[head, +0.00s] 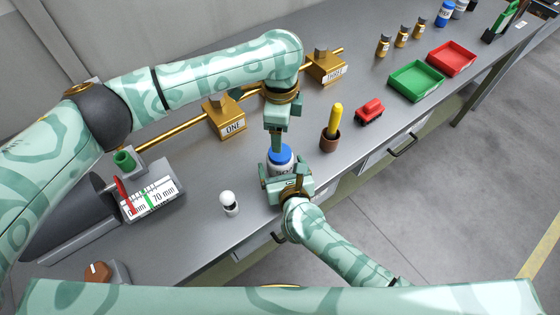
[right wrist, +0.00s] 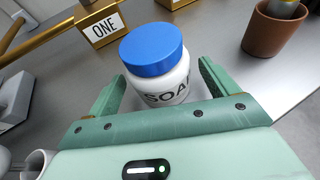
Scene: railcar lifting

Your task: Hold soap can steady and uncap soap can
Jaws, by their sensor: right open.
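The soap can (head: 281,168) is white with a blue cap (head: 280,154) and stands upright on the grey bench near its front edge. In the right wrist view the can (right wrist: 165,88) shows the letters SOA, with its blue cap (right wrist: 151,49) on top. My right gripper (head: 283,179) is open, one finger on each side of the can's body; gaps show beside the can in the wrist view. My left gripper (head: 277,143) points down from above, at or just behind the cap in the head view. Its fingertips are not clear, and contact with the cap cannot be told.
A brown pot (head: 330,142) with a yellow item and a red toy car (head: 369,111) stand to the right. Gold blocks labelled ONE (head: 226,118) and THREE (head: 327,68) stand behind. Green (head: 415,81) and red (head: 451,58) trays lie farther right.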

